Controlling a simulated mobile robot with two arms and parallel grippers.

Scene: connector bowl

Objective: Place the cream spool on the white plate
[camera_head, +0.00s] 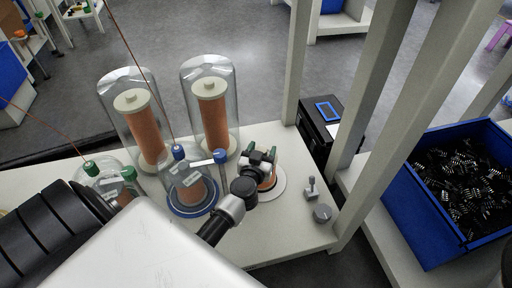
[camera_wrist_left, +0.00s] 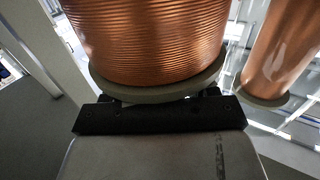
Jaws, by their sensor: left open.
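A copper-wound spool with cream end flanges (camera_head: 267,182) stands on the round white plate (camera_head: 280,187) near the right end of the table in the head view. My left gripper (camera_head: 262,157) is open at this spool's upper part and hides much of it. In the left wrist view a copper-wound spool with a cream flange (camera_wrist_left: 155,40) fills the top middle, close in front of the gripper's black body. The fingertips are hidden there, so I cannot tell whether they touch it. My right gripper is not in view.
Two tall glass domes cover copper spools (camera_head: 145,130) (camera_head: 214,120) at the back. A shorter dome on a blue base (camera_head: 190,208) stands close left of the white plate. A grey knob (camera_head: 322,213) and small post (camera_head: 311,187) stand right. A blue bin (camera_head: 412,190) lies beyond a post.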

